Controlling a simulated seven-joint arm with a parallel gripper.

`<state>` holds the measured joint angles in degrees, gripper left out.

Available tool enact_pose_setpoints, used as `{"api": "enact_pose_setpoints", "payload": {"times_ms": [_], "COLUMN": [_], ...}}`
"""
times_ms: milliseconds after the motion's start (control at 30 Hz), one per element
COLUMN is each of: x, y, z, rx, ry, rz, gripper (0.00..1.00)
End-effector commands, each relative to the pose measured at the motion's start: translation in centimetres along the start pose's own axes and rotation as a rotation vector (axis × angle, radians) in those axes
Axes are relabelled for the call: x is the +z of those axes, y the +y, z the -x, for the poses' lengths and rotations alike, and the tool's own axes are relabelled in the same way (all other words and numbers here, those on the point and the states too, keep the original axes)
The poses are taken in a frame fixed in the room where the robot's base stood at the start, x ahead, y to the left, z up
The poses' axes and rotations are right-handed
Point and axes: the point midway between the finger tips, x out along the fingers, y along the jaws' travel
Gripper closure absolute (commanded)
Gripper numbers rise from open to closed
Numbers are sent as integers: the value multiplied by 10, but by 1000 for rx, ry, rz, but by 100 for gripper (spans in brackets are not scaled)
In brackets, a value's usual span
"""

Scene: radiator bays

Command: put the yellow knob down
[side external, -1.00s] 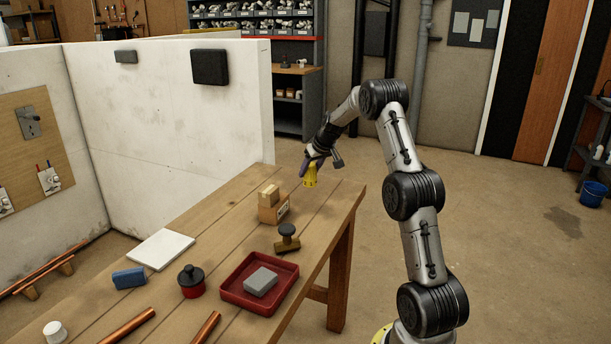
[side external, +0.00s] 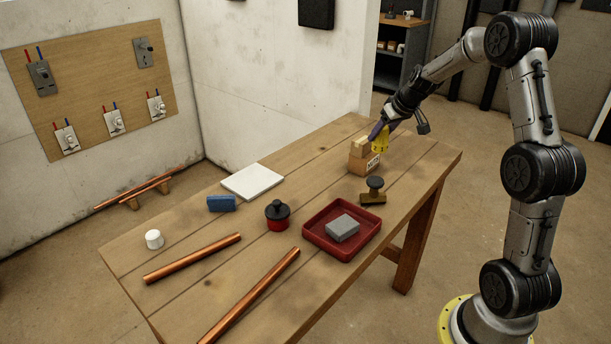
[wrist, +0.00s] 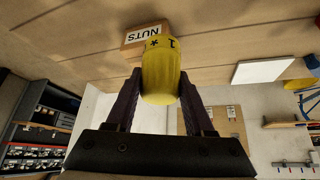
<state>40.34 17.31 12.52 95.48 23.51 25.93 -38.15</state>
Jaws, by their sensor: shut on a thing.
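The yellow knob (side external: 380,146) is held at the tip of my gripper (side external: 380,132), near the far right end of the wooden workbench (side external: 430,170). In the wrist view the yellow knob (wrist: 160,62) is upright in the picture between the two dark fingers (wrist: 160,90), which press on its sides. Dark marks show on it, one like a "1". It partly covers a cardboard box marked NUTS (wrist: 132,44). In the side view this box (side external: 360,164) appears just left of the knob. I cannot tell whether the knob touches the box or bench.
On the bench stand a dark-knobbed stamp (side external: 373,190), a red tray (side external: 318,241) with a grey block, a red-and-black pot (side external: 277,217), a blue block (side external: 221,203), a white slab (side external: 253,181), a white cap (side external: 154,239) and copper pipes (side external: 192,258). Bare wood lies between them.

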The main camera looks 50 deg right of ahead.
Motion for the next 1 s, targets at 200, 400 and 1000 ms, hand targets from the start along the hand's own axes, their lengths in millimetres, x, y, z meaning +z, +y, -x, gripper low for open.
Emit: {"api": "enact_pose_setpoints", "payload": {"times_ms": [200, 400, 1000], "x": [-6, -5, -55], "y": [-104, -159, -181], "z": [0, 6, -68], "rx": [-106, -162, -178], "ry": [4, 8, 12], "rz": [162, 249, 277], "gripper": [100, 100, 100]}}
